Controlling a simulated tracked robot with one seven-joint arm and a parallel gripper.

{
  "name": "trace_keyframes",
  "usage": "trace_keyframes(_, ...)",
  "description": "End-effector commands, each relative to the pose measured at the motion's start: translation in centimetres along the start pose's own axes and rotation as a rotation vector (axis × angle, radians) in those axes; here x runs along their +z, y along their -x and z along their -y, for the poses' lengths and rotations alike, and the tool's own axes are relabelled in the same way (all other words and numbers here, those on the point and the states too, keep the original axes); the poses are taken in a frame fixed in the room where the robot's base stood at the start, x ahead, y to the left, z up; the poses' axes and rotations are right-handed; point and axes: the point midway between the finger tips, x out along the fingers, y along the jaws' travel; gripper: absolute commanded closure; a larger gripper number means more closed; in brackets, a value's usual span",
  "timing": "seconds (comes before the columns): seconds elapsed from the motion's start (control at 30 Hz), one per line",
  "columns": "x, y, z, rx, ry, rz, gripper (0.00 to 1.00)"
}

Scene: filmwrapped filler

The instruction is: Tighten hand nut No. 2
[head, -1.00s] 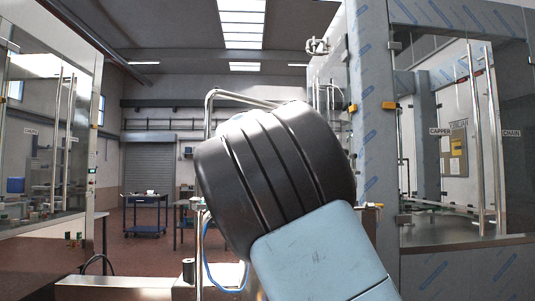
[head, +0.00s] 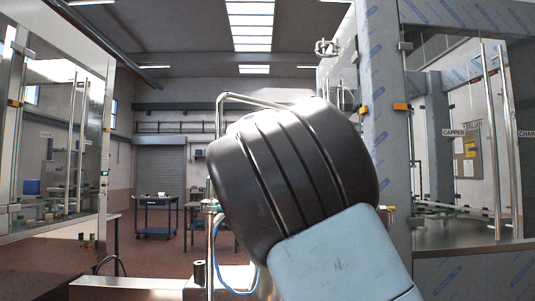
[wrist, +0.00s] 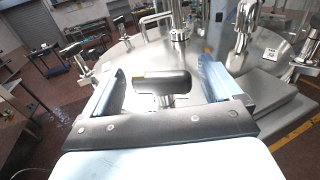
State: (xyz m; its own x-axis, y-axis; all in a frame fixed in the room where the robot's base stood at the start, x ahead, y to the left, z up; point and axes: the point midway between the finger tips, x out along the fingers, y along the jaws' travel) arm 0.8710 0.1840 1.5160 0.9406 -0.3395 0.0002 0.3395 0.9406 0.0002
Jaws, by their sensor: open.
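In the wrist view, a black hand nut (wrist: 163,82) with a rounded bar-shaped grip sits on a metal stem at the rim of a round steel lid (wrist: 200,85). My gripper (wrist: 163,73) is open, with one finger on each side of this grip and a gap visible on both sides. Other black hand nuts show at the left (wrist: 72,50) and farther back (wrist: 119,20). I cannot read a number on any nut. In the head view my own arm blocks the middle, and neither gripper nor nuts show.
Steel pipes and fittings (wrist: 178,25) rise from the lid. A small tag (wrist: 243,55) stands at its right, too small to read. In the head view, glazed machine enclosures stand left (head: 50,150) and right (head: 470,150). A blue cart (head: 157,215) stands farther back on open floor.

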Motion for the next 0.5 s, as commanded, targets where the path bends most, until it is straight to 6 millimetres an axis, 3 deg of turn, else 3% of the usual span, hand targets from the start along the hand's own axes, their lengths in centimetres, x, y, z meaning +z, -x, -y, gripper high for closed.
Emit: trace_keyframes(0.5,-0.1,4.6,-0.1,0.003,0.000,-0.001,0.08)
